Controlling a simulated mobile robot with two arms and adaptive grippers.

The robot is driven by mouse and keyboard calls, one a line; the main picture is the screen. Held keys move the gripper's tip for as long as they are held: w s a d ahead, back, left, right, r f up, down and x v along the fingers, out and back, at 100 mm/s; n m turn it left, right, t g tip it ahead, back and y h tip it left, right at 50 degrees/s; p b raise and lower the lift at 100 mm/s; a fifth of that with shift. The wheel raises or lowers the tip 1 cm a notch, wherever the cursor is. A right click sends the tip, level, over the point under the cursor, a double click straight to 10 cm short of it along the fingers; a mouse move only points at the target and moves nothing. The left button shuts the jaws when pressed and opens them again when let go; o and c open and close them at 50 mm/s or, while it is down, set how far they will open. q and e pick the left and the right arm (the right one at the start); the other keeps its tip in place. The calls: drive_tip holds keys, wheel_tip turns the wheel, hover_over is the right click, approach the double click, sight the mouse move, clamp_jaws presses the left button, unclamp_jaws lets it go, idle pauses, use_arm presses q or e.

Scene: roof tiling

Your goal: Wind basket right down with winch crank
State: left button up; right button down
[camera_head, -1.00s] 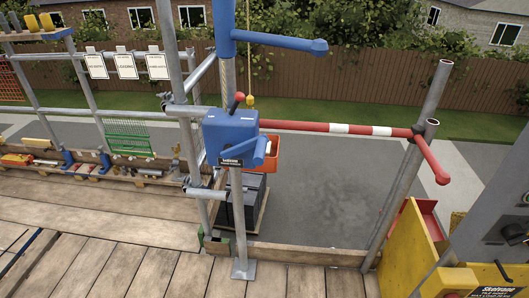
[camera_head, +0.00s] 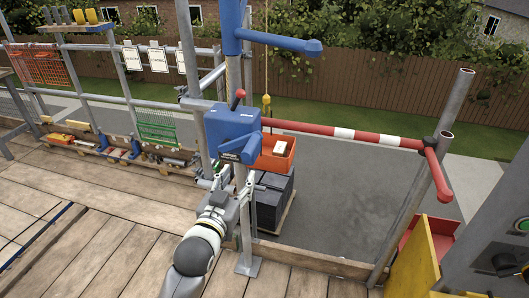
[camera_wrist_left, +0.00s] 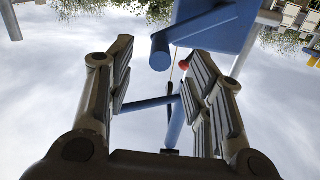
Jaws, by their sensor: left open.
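The blue winch (camera_head: 228,132) is fixed to the scaffold post, with its crank (camera_head: 251,148) at the lower right of the box. The orange-red basket (camera_head: 283,162) hangs behind it on a yellow line and holds a pale block. My left gripper (camera_head: 236,180) is open just below the winch and crank, with nothing in it. In the left wrist view, the winch (camera_wrist_left: 220,28) is above and a blue crank cylinder (camera_wrist_left: 160,53) shows between the open fingertips; I cannot tell whether they touch. My right gripper is out of view.
A red-and-white barrier (camera_head: 340,133) crosses behind the winch. A blue hoist arm (camera_head: 280,41) sticks out above. Dark stacked blocks (camera_head: 268,205) stand on a pallet below the basket. A yellow bin (camera_head: 412,262) is at the right. The plank deck is clear at left.

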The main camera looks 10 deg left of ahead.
sight(249, 151)
use_arm(q)
drive_tip(key=w, duration=0.3)
drive_tip(key=w+r+p, duration=0.1)
drive_tip(key=w, duration=0.2)
drive_tip(key=w+r+p, duration=0.1)
drive_tip(key=w, duration=0.2)
drive_tip(key=shift+w+d+f, duration=0.1)
drive_tip(key=shift+w+f, duration=0.05)
drive_tip(key=shift+w, duration=0.65)
clamp_jaws()
